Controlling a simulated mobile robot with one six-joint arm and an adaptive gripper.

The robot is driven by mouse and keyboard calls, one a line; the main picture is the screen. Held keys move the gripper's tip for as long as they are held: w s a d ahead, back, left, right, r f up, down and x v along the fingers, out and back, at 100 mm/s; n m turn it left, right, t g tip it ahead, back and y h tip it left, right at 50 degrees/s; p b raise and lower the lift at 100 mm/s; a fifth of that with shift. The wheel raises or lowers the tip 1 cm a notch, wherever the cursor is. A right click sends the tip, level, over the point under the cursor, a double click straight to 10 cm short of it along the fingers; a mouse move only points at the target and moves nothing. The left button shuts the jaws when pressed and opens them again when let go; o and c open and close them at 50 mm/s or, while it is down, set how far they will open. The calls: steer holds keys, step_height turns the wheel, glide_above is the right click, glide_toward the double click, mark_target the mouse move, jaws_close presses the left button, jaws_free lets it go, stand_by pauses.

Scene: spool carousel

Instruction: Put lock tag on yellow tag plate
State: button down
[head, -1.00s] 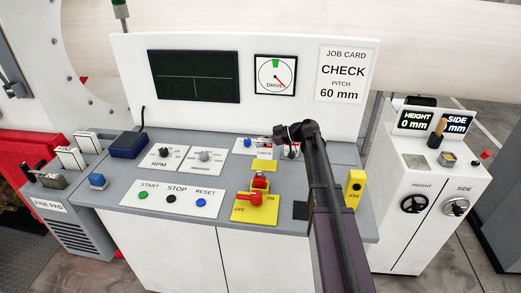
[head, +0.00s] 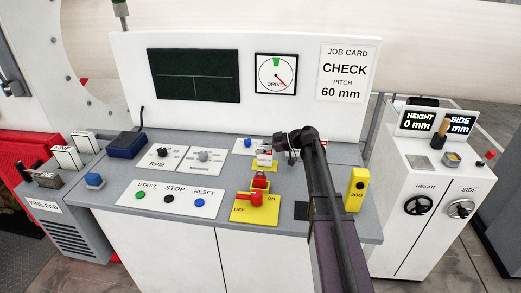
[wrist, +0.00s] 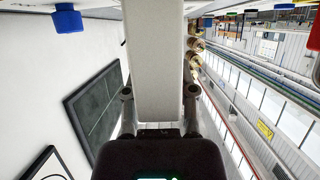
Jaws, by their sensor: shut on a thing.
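My gripper (head: 279,142) is over the back middle of the grey console, left of my arm's bent end. In the wrist view my gripper (wrist: 158,93) is shut on a long white slab, which I take as the lock tag (wrist: 155,50). In the head view the tag looks like a small white block (head: 265,159) left of the gripper. It overlaps the yellow tag plate (head: 256,166), of which only slivers show. I cannot tell whether the tag touches the plate.
Just in front stands a red switch (head: 257,198) on a yellow OFF/ON plate (head: 241,214), with a red part behind it. Knob panels (head: 204,160) lie to the left. A yellow jog box (head: 356,190) stands right of my arm. The white back panel (head: 210,122) rises behind.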

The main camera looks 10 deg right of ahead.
steer(key=shift+c, duration=2.1)
jaws_free()
